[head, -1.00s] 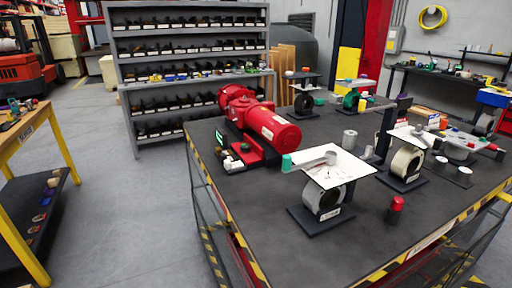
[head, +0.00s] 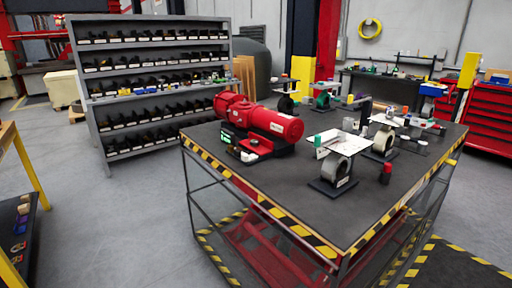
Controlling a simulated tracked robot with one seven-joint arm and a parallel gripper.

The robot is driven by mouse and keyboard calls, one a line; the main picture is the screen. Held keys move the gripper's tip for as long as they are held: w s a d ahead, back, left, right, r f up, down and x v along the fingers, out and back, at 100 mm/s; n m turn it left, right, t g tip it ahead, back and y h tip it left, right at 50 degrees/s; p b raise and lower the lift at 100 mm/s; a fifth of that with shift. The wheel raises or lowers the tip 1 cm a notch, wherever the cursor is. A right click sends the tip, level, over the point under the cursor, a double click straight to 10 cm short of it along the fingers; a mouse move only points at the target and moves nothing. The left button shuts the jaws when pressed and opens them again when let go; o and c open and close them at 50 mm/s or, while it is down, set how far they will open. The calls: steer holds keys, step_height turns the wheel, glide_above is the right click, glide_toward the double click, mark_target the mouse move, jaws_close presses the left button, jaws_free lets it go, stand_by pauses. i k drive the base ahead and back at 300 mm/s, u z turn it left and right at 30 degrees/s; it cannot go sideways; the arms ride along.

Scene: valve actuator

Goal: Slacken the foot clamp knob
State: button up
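The red valve actuator (head: 262,124) lies on the dark workbench top (head: 290,195), near its far left corner. A small display and light-coloured parts (head: 240,148) sit at its near left end. To its right, a white plate (head: 342,144) with a green-capped part stands over a grey ring on a black foot (head: 331,187). A second ring stand (head: 384,140) is behind it to the right. A small red knob-like piece (head: 386,172) stands on the bench right of the nearer stand. I cannot tell which piece is the foot clamp knob. My gripper is not in view.
The bench has yellow-black striped edges. A grey shelf rack (head: 155,75) with several bins stands behind left. A yellow-legged table (head: 22,165) is at far left. Red drawers (head: 490,125) stand at right. Grey floor (head: 120,230) is clear between the left table and bench.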

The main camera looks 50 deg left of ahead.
mark_target(254, 142)
steer(key=u, duration=0.05)
steer(key=k, duration=0.4)
steer(key=z, duration=0.05)
steer(key=i, duration=0.15)
steer(key=u, duration=2.45)
steer(key=i, duration=0.9)
steer(key=z, duration=0.25)
steer(key=k, duration=0.85)
steer(key=u, duration=0.15)
steer(key=i, duration=0.45)
